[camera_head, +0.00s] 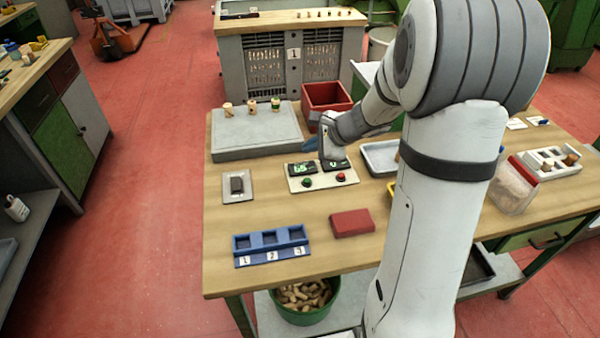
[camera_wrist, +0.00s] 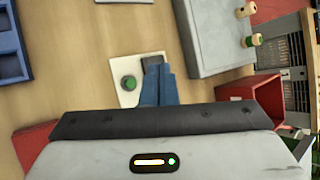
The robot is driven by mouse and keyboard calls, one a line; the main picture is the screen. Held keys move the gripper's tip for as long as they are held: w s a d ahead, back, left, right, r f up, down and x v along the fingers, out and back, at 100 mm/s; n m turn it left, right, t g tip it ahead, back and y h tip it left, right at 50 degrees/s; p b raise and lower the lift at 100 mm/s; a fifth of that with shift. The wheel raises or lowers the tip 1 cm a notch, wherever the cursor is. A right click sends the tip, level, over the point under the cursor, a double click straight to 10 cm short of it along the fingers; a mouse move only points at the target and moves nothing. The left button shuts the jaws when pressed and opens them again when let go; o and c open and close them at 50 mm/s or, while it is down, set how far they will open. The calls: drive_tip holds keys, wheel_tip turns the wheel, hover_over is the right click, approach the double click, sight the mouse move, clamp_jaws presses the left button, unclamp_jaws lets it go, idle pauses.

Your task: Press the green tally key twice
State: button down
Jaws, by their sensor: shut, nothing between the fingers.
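The tally counter (camera_head: 322,183) is a pale plate on the wooden bench with two dark displays, a green key (camera_head: 307,182) and a red key (camera_head: 340,177). The left display shows green digits too small to read surely. My gripper (camera_head: 310,145) is shut and empty, above the back of the counter. In the wrist view the blue fingers of my gripper (camera_wrist: 157,72) are together, over the plate and just right of the green key (camera_wrist: 128,83), apart from it in the picture. The red key is hidden there.
A grey slab (camera_head: 255,133) with several corks stands behind the counter, beside a red bin (camera_head: 326,97). A small plate with a dark switch (camera_head: 237,186) lies left. A blue numbered tray (camera_head: 270,245) and a red block (camera_head: 352,222) lie in front. Bare wood separates them.

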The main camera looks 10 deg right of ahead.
drive_tip(key=shift+w+d+f+m, duration=0.25)
drive_tip(key=shift+w+f+m, duration=0.05)
drive_tip(key=shift+w+f, duration=0.1)
drive_tip(key=b, duration=0.6)
hover_over(307, 181)
drive_tip(key=d, duration=0.1)
wheel_tip(307, 181, down, 8)
drive_tip(key=shift+s+r, duration=0.1)
drive_tip(key=shift+r, duration=0.05)
drive_tip(key=shift+f+b, duration=0.5)
drive_tip(key=shift+b, duration=0.05)
idle(1.2)
drive_tip(key=shift+f+b, duration=0.4)
drive_tip(key=shift+b, duration=0.15)
